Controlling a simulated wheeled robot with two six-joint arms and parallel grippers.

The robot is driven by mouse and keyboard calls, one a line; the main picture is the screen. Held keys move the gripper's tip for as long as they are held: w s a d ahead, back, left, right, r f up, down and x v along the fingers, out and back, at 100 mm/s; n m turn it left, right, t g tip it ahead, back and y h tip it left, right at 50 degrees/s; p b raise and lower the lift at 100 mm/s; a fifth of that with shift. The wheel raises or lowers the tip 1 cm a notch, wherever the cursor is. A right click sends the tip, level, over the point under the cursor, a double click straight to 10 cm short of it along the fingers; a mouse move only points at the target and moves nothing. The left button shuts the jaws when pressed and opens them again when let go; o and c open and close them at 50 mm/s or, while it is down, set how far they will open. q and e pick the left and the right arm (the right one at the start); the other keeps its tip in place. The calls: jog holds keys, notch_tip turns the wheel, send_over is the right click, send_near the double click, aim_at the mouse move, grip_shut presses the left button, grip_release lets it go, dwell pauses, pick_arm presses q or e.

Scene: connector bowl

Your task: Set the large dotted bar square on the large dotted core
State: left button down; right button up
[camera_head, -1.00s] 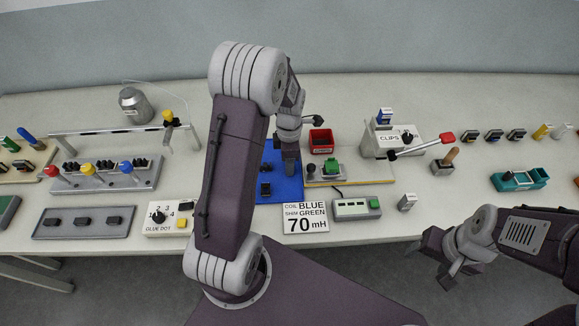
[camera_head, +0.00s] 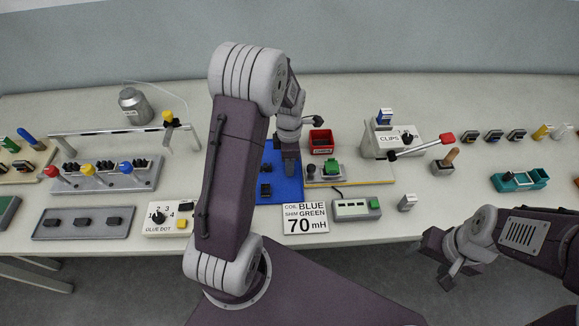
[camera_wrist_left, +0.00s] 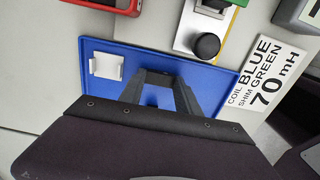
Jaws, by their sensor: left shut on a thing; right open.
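My left gripper (camera_head: 290,170) points down over the right part of the blue mat (camera_head: 287,196). In the left wrist view its dark fingers (camera_wrist_left: 160,82) reach down close to the mat. It is shut on a small dark part, taken to be the large dotted bar, which is mostly hidden between the fingertips. A dark core piece (camera_head: 265,190) stands on the mat, left of the gripper; its dots are too small to make out. A pale square piece (camera_wrist_left: 107,65) lies at the mat's left end in the wrist view. My right gripper (camera_head: 447,272) is open and empty, off the table's front edge.
A sign (camera_head: 305,219) reads coil blue, shim green, 70 mH. A red bin (camera_head: 321,141) and a fixture with a green block (camera_head: 331,166) stand right of the mat. A meter box (camera_head: 356,209) and the clips dispenser (camera_head: 392,138) are further right.

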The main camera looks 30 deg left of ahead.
dwell(0.5)
pick_arm(q)
notch_tip(320, 180, up, 5)
jog(key=p, duration=0.5)
jog(key=shift+r, duration=0.1)
pick_arm(e)
notch_tip(320, 180, up, 5)
jog(key=shift+f, duration=0.1)
